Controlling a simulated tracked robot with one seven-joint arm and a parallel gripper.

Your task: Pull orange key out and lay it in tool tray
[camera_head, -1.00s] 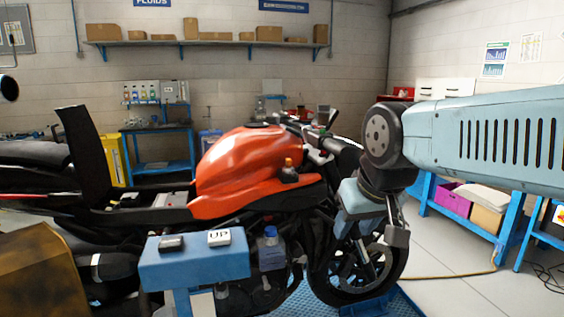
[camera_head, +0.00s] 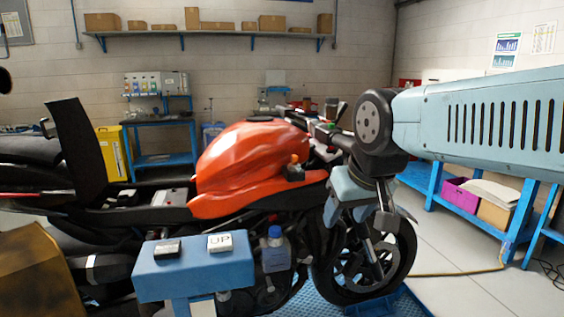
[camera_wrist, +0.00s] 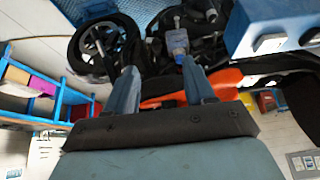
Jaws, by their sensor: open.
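A small orange piece (camera_head: 294,159), which looks like the orange key, stands up from a black part (camera_head: 295,174) at the front right of the motorcycle's orange tank (camera_head: 240,165). My gripper (camera_head: 358,205) is to the right of it and lower in the picture, in front of the front wheel. In the wrist view my gripper (camera_wrist: 160,88) has its two blue fingers apart with nothing between them. I cannot make out the key in the wrist view. I cannot identify a tool tray in either view.
A blue stand (camera_head: 195,272) with an UP button is in front of the motorcycle. A blue-capped bottle (camera_head: 276,250) is beside it. The front wheel (camera_head: 365,275) stands on a blue platform. A blue bench (camera_head: 465,215) with bins is at the right. Open floor lies before it.

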